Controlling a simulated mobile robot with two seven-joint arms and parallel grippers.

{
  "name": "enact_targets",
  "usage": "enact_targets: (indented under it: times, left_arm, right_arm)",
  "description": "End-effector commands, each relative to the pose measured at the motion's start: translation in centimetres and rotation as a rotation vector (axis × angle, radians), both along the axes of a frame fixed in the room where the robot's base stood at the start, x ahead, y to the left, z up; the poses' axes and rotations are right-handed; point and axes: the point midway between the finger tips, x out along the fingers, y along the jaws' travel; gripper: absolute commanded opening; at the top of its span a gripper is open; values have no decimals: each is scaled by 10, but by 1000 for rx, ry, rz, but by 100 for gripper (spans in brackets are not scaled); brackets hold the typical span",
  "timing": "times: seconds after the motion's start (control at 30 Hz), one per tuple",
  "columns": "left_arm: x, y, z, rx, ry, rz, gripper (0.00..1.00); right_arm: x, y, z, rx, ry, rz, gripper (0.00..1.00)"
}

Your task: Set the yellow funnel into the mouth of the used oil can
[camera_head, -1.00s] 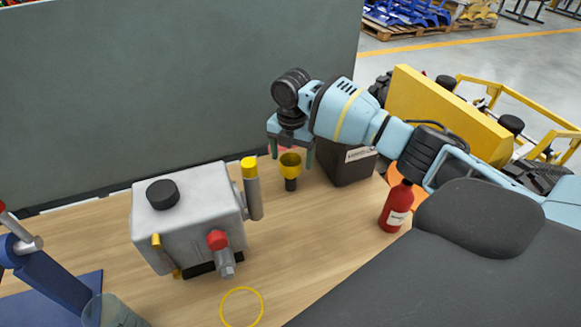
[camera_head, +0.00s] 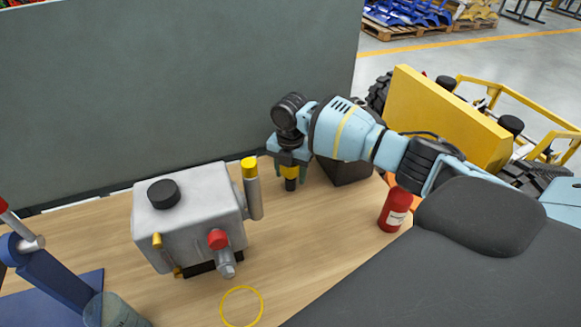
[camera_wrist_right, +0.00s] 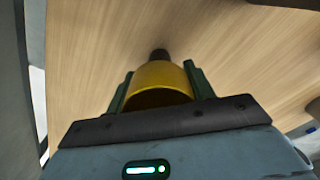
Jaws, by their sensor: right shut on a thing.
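The yellow funnel (camera_head: 291,172) with its dark spout stands upright at the back of the bench, spout down. My right gripper (camera_head: 290,165) has come down from above and is shut on the funnel's cup. In the right wrist view the funnel (camera_wrist_right: 160,75) sits between the two green fingers, one on each side. The spout looks to be still at bench level. A dark can (camera_head: 346,171), apparently the used oil can, stands just right of the funnel. My right arm hides its upper part and its mouth. My left gripper is not in view.
A grey metal unit (camera_head: 190,222) with a black cap and a yellow-topped cylinder (camera_head: 252,190) stands left of the funnel. A red bottle (camera_head: 396,209) stands at the right. A yellow ring (camera_head: 241,306) lies in front. The bench between them is clear.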

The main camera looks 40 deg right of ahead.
Motion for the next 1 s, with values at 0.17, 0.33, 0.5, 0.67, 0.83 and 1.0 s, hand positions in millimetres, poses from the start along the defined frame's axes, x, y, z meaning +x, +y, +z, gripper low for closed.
enact_targets:
  times: [0.17, 0.33, 0.5, 0.67, 0.83, 1.0]
  left_arm:
    - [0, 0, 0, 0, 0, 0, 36]
    - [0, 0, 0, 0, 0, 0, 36]
    - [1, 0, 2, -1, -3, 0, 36]
    - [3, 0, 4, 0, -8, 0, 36]
    - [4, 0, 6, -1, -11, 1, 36]
    - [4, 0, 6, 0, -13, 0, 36]
  right_arm:
    - [0, 0, 0, 0, 0, 0, 30]
    - [0, 0, 1, 1, -1, 0, 30]
    - [1, 0, 17, 1, -3, -1, 30]
    - [1, -1, 47, 0, -5, -1, 30]
    - [1, 0, 77, 1, -4, 0, 30]
    - [1, 0, 96, 1, -2, 0, 30]
